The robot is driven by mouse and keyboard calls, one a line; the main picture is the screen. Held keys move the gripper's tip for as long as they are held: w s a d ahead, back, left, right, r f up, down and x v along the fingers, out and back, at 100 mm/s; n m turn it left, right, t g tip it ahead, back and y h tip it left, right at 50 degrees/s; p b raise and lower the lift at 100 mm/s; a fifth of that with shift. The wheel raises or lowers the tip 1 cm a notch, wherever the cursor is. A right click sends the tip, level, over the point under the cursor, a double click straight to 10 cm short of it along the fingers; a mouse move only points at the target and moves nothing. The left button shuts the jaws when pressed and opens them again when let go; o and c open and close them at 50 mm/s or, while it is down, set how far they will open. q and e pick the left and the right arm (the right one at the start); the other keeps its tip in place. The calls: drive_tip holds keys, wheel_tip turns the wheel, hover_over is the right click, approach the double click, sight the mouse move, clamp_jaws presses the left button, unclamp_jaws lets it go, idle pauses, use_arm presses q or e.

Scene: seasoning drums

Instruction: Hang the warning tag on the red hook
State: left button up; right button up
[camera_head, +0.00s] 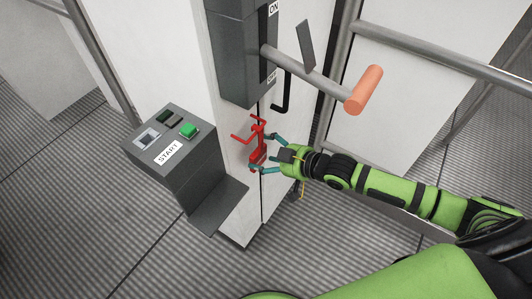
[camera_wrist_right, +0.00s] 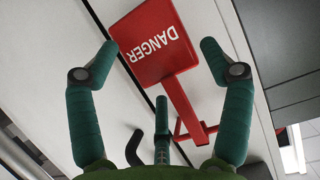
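The warning tag is a red DANGER plate on a red stem with an angular red end. In the right wrist view the tag (camera_wrist_right: 155,42) lies between and beyond the two fingers, its text upside down. In the head view the tag (camera_head: 258,153) is at the cabinet's side by the red hook (camera_head: 238,139); red parts overlap, so I cannot tell whether it hangs on it. My right gripper (camera_head: 268,153) has its fingers spread on either side of the tag, with no clear grip. The right gripper (camera_wrist_right: 158,62) also shows open in the wrist view. My left gripper is not in view.
A lever with an orange handle (camera_head: 364,90) projects above my right arm. A START button console (camera_head: 170,150) stands left. Metal rails (camera_head: 440,55) run behind.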

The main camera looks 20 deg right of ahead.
drive_tip(key=v, duration=1.2)
drive_tip(key=shift+d, duration=0.1)
drive_tip(key=d+f+m+h, duration=0.2)
drive_tip(key=d+f+h, duration=0.1)
drive_tip(key=d+f, duration=0.55)
drive_tip(key=d+f+m+h, duration=0.25)
drive_tip(key=d+f, duration=0.25)
drive_tip(key=f, duration=0.6)
drive_tip(key=s+d+f+g+h, duration=0.25)
drive_tip(key=s+f, duration=0.45)
drive_tip(key=f, duration=0.4)
drive_tip(key=s+a+f+g, duration=0.2)
drive_tip(key=s+a+f, duration=0.3)
drive_tip(key=s, duration=0.3)
drive_tip(key=s+a+f+g, duration=0.2)
drive_tip(key=s+a+f, duration=0.3)
drive_tip(key=s, duration=0.4)
drive_tip(key=s+a+f+g, duration=0.3)
drive_tip(key=s+a+f, duration=0.2)
drive_tip(key=s, duration=0.4)
drive_tip(key=shift+a+f, duration=0.3)
drive_tip(key=shift+f, duration=0.5)
